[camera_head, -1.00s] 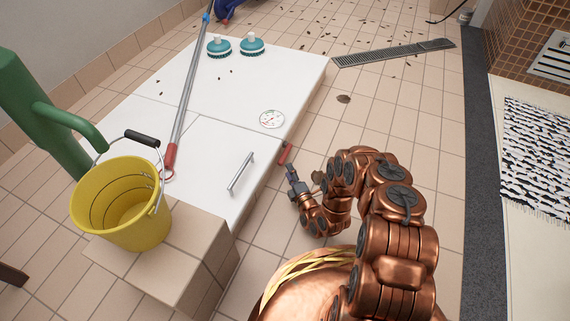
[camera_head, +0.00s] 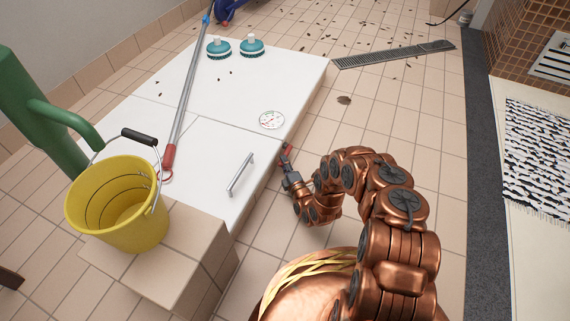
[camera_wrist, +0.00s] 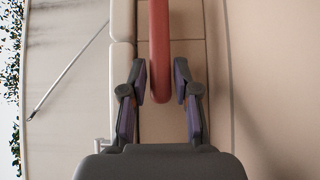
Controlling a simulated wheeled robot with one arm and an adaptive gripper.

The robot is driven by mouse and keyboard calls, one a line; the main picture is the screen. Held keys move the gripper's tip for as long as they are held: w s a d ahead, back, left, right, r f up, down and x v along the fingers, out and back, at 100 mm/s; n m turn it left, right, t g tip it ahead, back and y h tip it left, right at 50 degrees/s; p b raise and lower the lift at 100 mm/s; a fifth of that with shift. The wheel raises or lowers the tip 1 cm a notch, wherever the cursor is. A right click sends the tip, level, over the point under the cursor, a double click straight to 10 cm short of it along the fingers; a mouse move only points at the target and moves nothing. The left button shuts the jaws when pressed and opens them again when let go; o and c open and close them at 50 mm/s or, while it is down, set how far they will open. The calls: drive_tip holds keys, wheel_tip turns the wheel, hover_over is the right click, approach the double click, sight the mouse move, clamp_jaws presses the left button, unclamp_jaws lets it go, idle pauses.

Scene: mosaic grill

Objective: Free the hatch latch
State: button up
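A red latch handle (camera_head: 286,153) sticks out at the right side of the white hatch (camera_head: 215,165), near its upper right corner. The hatch has a silver bar handle (camera_head: 240,174) and lies closed. My gripper (camera_head: 287,172) is low beside the hatch's right edge, at the near end of the red handle. In the wrist view the handle (camera_wrist: 160,45) runs down from the top, and its rounded end lies between my two open fingers (camera_wrist: 161,80). Gaps show on both sides of it. I cannot tell how deep it sits between them.
A yellow bucket (camera_head: 120,205) stands on the tiled block (camera_head: 205,255) at left. A long pole (camera_head: 187,95) lies across the white top, with two teal brushes (camera_head: 219,48) and a round dial (camera_head: 271,120). The tiled floor to the right is clear near my arm.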

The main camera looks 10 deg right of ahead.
clamp_jaws()
drive_tip(key=shift+r, duration=0.15)
